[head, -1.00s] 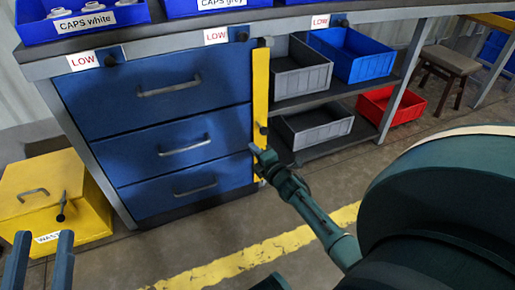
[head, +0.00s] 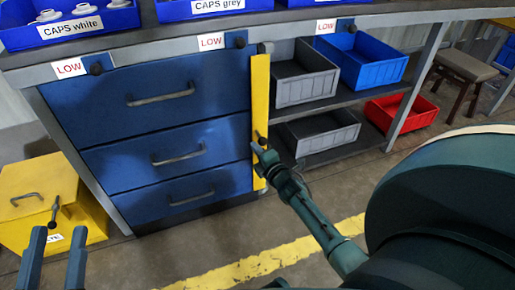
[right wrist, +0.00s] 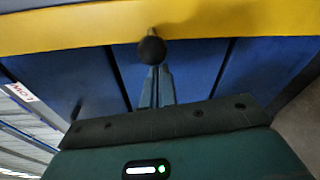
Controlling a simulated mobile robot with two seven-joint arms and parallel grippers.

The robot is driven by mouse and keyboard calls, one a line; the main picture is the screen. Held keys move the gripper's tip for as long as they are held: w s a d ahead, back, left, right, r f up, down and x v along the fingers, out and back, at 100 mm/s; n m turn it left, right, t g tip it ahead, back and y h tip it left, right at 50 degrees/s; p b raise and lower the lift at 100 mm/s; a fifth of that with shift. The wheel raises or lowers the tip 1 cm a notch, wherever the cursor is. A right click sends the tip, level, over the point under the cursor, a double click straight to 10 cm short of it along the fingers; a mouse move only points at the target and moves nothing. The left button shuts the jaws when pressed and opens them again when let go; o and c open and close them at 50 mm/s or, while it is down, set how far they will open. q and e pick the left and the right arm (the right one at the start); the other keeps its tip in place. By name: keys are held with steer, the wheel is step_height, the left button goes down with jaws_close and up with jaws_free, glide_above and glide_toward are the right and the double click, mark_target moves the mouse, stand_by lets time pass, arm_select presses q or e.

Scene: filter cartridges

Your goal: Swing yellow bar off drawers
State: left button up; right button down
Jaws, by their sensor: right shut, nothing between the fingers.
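The yellow bar (head: 260,95) stands upright along the right edge of the blue drawers (head: 165,130), which are closed. It has a dark knob low on it. In the right wrist view the bar (right wrist: 220,25) crosses the top, with the round black knob (right wrist: 151,50) in front of my right gripper (right wrist: 156,72). My right gripper (head: 258,150) is shut and empty, with its tips at the knob; I cannot tell whether they touch. My left gripper (head: 54,235) is open and empty at the lower left, away from the bar.
Grey bins (head: 305,90), a blue bin (head: 375,68) and a red bin (head: 395,112) sit right of the bar. Blue cap trays (head: 110,25) are on the bench. Floor in front is clear.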

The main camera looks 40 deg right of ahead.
arm_select(q)
steer(key=shift+f, duration=0.1)
arm_select(e)
steer(key=shift+s+d, duration=0.1)
stand_by(0.4)
arm_select(q)
steer(key=shift+d, duration=0.15)
arm_select(e)
steer(key=shift+s+d+n+y, duration=0.15)
steer(key=shift+n+y, duration=0.25)
steer(key=shift+y, duration=0.2)
